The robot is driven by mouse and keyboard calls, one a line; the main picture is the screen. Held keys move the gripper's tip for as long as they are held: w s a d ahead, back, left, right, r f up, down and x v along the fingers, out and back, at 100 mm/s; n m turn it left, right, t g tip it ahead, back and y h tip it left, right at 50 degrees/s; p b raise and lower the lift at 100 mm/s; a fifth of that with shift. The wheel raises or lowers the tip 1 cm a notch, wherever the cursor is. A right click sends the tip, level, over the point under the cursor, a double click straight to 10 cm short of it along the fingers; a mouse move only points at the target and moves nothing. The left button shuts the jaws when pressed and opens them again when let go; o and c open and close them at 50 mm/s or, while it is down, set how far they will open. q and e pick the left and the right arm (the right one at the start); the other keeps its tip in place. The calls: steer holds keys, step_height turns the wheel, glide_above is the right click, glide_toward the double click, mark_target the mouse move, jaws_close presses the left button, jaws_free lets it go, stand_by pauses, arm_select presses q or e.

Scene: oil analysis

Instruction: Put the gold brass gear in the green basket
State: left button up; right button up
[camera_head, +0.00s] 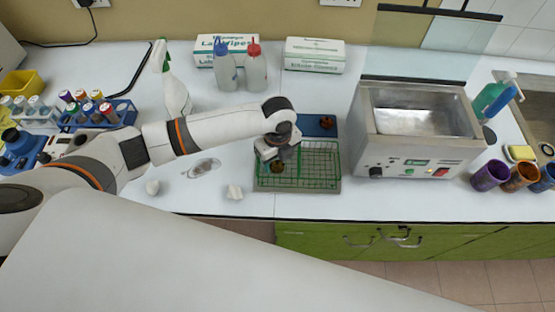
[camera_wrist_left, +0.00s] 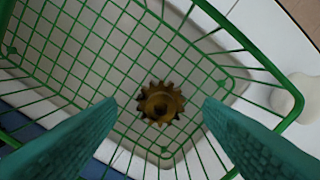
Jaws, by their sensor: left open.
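The gold brass gear (camera_wrist_left: 160,103) lies inside the green wire basket (camera_wrist_left: 265,72), near one wall in the left wrist view. In the head view the gear (camera_head: 277,167) shows as a small brown-gold shape in the left part of the basket (camera_head: 318,168). My left gripper (camera_head: 275,154) is just above the basket. In the left wrist view its two teal fingers (camera_wrist_left: 160,112) are spread wide, with the gear between and below them, not touched. My right gripper is not in view.
A blue tray (camera_head: 318,126) with a dark round part (camera_head: 327,122) lies behind the basket. A metal bath machine (camera_head: 415,130) stands close to the right. Bottles (camera_head: 256,70) and boxes (camera_head: 314,55) stand behind.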

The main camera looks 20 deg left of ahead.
mark_target(278, 164)
arm_select(q)
step_height(278, 164, up, 11)
steer(key=b, duration=0.1)
steer(key=shift+f, duration=0.1)
stand_by(0.6)
